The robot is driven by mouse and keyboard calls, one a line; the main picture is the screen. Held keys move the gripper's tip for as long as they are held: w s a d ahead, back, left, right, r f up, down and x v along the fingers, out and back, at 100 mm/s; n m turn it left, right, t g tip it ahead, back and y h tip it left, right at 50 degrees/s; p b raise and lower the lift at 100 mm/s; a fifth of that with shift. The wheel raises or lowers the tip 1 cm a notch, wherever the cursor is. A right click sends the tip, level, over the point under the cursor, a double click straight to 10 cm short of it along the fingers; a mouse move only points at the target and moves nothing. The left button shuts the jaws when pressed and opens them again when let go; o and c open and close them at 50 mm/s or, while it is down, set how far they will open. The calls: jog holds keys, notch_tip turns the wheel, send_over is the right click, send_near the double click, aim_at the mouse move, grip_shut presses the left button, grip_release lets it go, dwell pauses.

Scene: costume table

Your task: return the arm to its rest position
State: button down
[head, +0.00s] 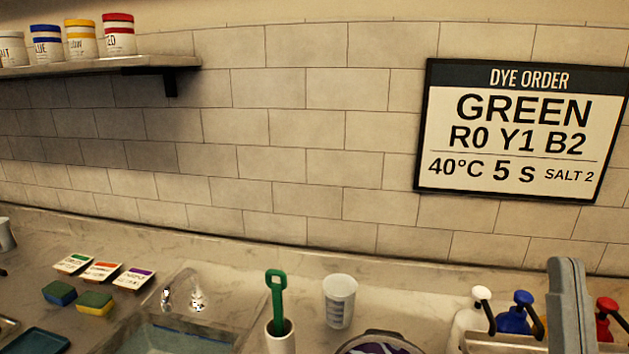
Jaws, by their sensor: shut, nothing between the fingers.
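A grey upright part of my arm (569,305) shows at the lower right, in front of the pump bottles. My gripper is not in view, so its fingers cannot be seen. The order sign (520,130) on the tiled wall reads GREEN, R0 Y1 B2, 40°C, 5 s, SALT 2.
White (468,322), blue (514,318) and red (604,325) pump bottles stand close by my arm. A clear cup (340,302), a green-handled tool (276,295) in a white holder, a sink (170,340), sponges (95,303) and a shelf (90,66) of jars lie leftward.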

jog(key=s+a+f+g+y, duration=0.2)
jog(key=s+f+g, duration=0.35)
jog(key=f, duration=0.65)
jog(key=s+a+f+g+y, duration=0.2)
jog(key=s+f+g, duration=0.35)
jog(key=f, duration=0.75)
jog(key=s+a+f+n+g+y, duration=0.1)
jog(key=s+f, duration=0.2)
jog(key=s, duration=0.3)
jog(key=s+a+f+n+y, duration=0.1)
jog(key=s+f, duration=0.2)
jog(key=s, duration=0.3)
jog(key=shift+s+a+f+n+g+y, duration=0.25)
jog(key=shift+s+a+n+g+y, duration=0.05)
jog(key=shift+n+g+y, duration=0.1)
dwell(0.6)
